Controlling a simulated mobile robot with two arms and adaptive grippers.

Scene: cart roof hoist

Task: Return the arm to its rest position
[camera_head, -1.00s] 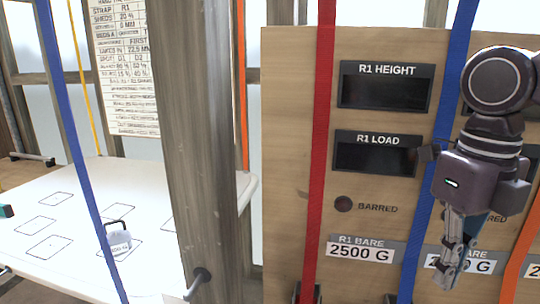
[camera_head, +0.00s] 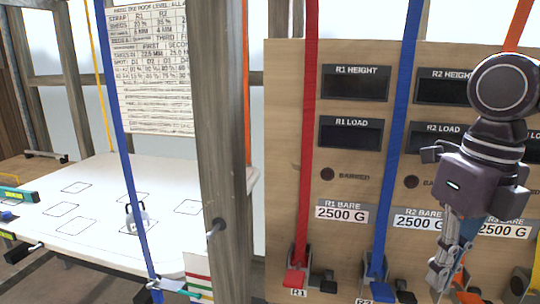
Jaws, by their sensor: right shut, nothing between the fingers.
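My right arm comes down at the right side of the head view. Its dark purple wrist points downward, and the right gripper (camera_head: 440,272) at its end is shut with nothing in it. It hangs in front of the wooden panel (camera_head: 287,150), below the displays and close to the right-hand strap levers. The arm covers part of the R2 displays and part of what lies behind it. I cannot tell whether the fingertips touch anything. My left gripper is not in view.
A red strap (camera_head: 308,130) and a blue strap (camera_head: 397,130) run down to levers on the panel. A wooden post (camera_head: 218,150) stands left of it.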

